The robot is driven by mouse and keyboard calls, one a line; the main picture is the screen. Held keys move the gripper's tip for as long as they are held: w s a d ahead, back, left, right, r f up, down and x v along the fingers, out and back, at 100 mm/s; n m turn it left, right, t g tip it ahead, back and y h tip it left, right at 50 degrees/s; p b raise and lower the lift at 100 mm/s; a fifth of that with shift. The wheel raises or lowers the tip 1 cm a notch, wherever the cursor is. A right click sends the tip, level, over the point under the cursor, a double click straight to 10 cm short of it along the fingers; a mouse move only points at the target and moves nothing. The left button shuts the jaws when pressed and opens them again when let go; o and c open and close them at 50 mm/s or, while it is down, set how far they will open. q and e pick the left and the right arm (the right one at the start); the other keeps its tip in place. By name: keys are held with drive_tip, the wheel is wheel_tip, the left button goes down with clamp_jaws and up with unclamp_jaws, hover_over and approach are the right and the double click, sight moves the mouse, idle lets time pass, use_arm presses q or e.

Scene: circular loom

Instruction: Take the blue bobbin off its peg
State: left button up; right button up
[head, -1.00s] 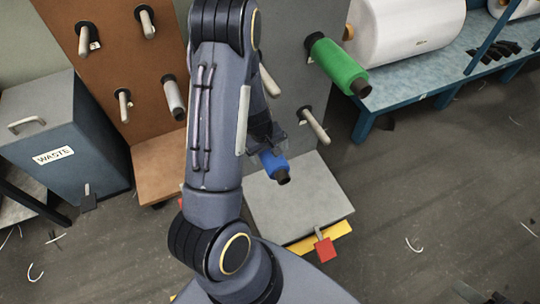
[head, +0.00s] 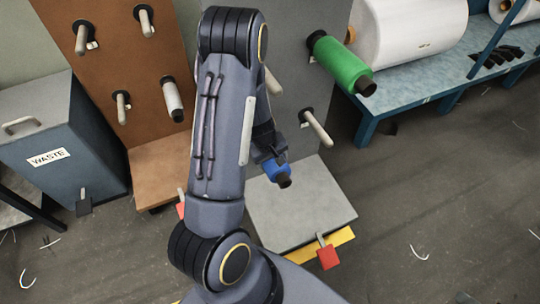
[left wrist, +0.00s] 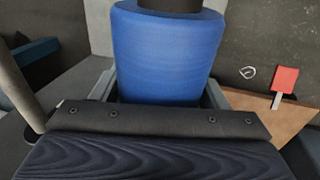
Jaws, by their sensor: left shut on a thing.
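The blue bobbin (head: 276,171) has a dark end and sits low in front of the grey panel, right of my left forearm. My left gripper (head: 269,153) is shut on it. In the left wrist view the blue bobbin (left wrist: 165,55) stands large between the jaws, its dark core showing at the top. My forearm and gripper hide the space behind the bobbin, so I cannot tell whether a peg is still inside it. My right gripper is not in view.
A green bobbin (head: 340,64) hangs on the grey panel (head: 300,90), above a bare peg (head: 317,128). A brown board (head: 110,60) with several pegs stands left, beside the waste bin (head: 60,145). A grey base plate (head: 300,205) lies below the blue bobbin.

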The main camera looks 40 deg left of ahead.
use_arm(q)
drive_tip(key=c, duration=0.8)
drive_tip(key=shift+o, duration=0.2)
